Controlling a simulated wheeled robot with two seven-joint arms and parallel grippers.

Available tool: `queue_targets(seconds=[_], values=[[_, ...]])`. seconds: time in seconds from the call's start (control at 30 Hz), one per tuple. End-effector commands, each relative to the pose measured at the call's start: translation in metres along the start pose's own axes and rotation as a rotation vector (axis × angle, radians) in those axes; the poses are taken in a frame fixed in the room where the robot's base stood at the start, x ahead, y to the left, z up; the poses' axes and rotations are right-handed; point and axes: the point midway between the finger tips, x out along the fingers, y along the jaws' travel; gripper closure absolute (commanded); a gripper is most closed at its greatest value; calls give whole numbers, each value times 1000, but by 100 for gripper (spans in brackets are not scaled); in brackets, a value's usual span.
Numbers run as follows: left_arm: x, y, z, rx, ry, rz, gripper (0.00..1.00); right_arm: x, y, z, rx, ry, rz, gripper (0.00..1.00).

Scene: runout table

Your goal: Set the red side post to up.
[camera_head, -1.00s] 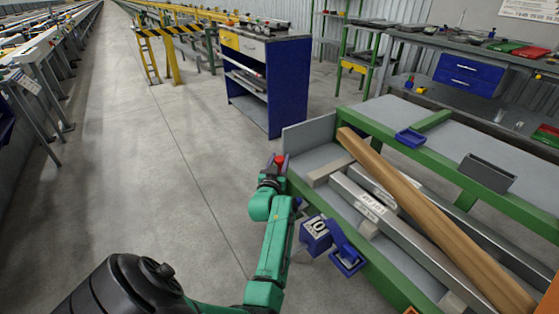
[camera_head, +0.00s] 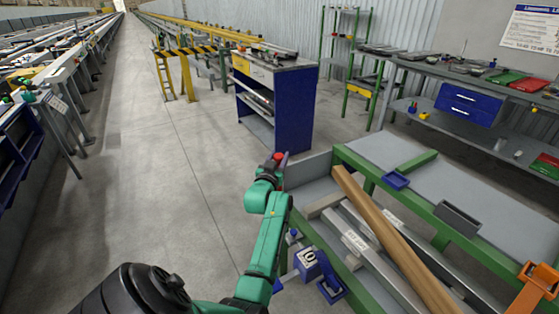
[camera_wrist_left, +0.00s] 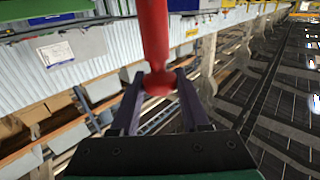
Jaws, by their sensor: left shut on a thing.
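The red side post (camera_wrist_left: 155,45) runs down from the top of the left wrist view and ends in a rounded red knob between my dark fingers. My left gripper (camera_wrist_left: 158,82) is shut on the post; in the head view the gripper (camera_head: 281,160) is small, at the end of my green arm. The lower part of the post and its mount are hidden, and I cannot tell its set position. My right gripper is not in view.
A blue cabinet (camera_head: 292,110) stands beyond. The floor (camera_head: 140,190) at left is clear.

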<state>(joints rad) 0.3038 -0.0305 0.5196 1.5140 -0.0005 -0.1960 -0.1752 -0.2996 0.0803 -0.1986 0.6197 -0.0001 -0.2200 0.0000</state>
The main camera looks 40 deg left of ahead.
Motion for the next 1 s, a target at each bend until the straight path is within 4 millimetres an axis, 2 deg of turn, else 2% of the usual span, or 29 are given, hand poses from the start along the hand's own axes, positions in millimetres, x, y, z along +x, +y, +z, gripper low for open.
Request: queue_targets(seconds=[0.03,0.13,0.57,0.6,0.63,0.67,1.0], values=[[0,0,-16,-1,7,0,100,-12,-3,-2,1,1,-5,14],[0,0,-23,-1,7,0,100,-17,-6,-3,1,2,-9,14],[0,0,-23,-1,4,0,100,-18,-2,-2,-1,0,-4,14],[0,0,-23,-1,4,0,43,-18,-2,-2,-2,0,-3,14],[0,0,-23,-1,4,0,31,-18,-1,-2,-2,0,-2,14],[0,0,-23,-1,4,0,24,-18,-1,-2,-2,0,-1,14],[0,0,-22,-1,1,0,24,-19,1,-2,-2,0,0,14]])
